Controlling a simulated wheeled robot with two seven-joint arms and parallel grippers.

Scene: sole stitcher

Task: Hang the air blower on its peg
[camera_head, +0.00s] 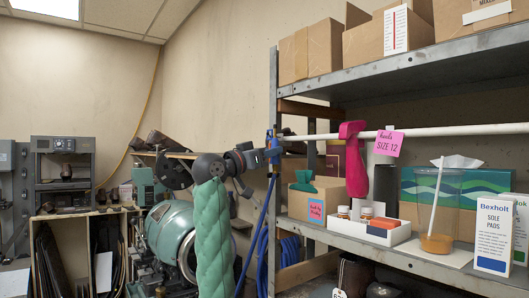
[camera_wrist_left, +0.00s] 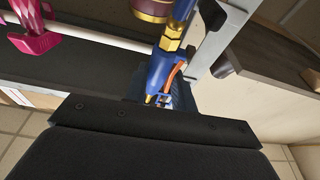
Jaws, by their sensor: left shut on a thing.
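The blue air blower (camera_head: 274,146) is upright at the metal shelf's left post in the head view. In the left wrist view the blower (camera_wrist_left: 158,75) shows its blue body, a brass fitting and an orange strip. My left gripper (camera_head: 262,156) reaches it from the left and is shut on it. The blower overlaps the post in the picture; I cannot tell whether they touch. I cannot clearly pick out the peg; the gripper and blower cover part of the post. My right gripper is not in view.
A blue hose (camera_head: 262,220) hangs below the blower. A green machine (camera_head: 171,232) stands behind my arm.

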